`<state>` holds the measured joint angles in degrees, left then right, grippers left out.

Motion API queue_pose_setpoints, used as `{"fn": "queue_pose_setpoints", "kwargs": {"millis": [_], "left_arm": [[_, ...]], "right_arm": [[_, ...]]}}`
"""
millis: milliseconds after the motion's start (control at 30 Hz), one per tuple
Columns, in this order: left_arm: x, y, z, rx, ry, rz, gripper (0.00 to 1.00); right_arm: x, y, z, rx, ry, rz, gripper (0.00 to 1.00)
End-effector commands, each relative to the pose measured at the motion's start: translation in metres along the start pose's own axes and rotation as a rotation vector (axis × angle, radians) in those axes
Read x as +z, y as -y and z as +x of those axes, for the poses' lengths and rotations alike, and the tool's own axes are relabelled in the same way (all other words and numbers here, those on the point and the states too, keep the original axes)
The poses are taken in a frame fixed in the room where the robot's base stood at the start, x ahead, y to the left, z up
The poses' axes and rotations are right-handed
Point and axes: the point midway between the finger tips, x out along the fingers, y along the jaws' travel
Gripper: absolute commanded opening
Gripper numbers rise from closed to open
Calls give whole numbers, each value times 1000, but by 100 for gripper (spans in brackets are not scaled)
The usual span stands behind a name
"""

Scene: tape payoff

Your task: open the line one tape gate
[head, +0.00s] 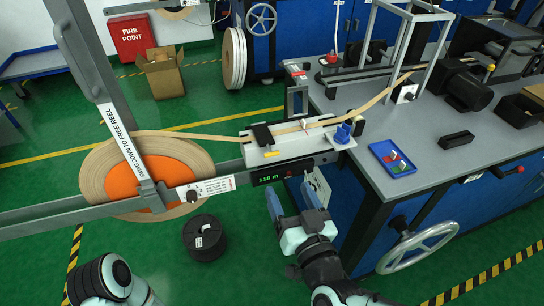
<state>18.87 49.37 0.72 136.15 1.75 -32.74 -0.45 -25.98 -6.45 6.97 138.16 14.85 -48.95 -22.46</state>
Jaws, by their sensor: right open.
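A white tape guide block (288,143) stands at the near left corner of the grey bench. The brown paper tape (205,136) runs across it from the big reel (95,178). A black flap (263,135) with a yellow tab (272,154) sits on the block's left part. No readable label shows which part is the line one tape gate. My right gripper (293,203) is open and empty, its blue fingers pointing up, just below the 118 m counter (270,176) under the block. My left gripper is out of view; only part of that arm shows at bottom left.
A grey bar (82,55) labelled "swing down to free reel" slants across the reel. A blue dish (392,159) with small coloured parts lies on the bench (420,175). A handwheel (418,248) sticks out in front. A black spool (205,238) stands on the green floor.

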Motion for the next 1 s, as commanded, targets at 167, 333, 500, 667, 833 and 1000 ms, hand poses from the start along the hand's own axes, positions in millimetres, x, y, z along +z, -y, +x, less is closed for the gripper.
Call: {"fn": "queue_pose_setpoints", "kwargs": {"millis": [167, 333, 500, 667, 833, 1000], "left_arm": [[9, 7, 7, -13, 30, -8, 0], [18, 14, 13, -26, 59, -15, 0], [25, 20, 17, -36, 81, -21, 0], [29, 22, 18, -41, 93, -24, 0], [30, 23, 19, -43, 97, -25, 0], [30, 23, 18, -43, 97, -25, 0]], "right_arm": [[3, 0, 36, 1, 3, 1, 71], [3, 0, 73, 0, 4, 0, 71], [3, -1, 102, 0, 5, 1, 71], [3, -1, 116, 0, 5, 1, 71], [2, -1, 120, 1, 4, 0, 71], [2, -1, 120, 0, 4, 0, 71]]}}
